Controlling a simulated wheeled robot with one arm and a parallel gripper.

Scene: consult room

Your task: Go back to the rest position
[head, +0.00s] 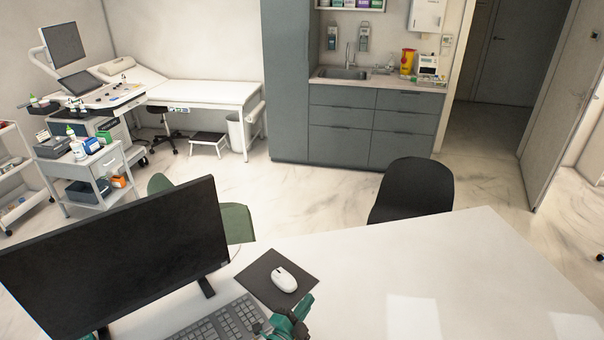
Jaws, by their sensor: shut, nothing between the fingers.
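My gripper (290,326) shows at the bottom edge of the head view, green and dark, over the near side of the white desk (440,265). It is shut, with nothing seen in it. It is just below the dark mouse pad (262,282) and overlaps the right end of the grey keyboard (215,322). A white mouse (284,279) lies on the pad, a little apart from the gripper. The rest of my arm is out of the frame.
A black monitor (115,262) stands on the desk at left. A black chair (412,188) and a green chair (237,222) stand beyond the desk. The desk's right part is clear. An open door (560,105) is at far right.

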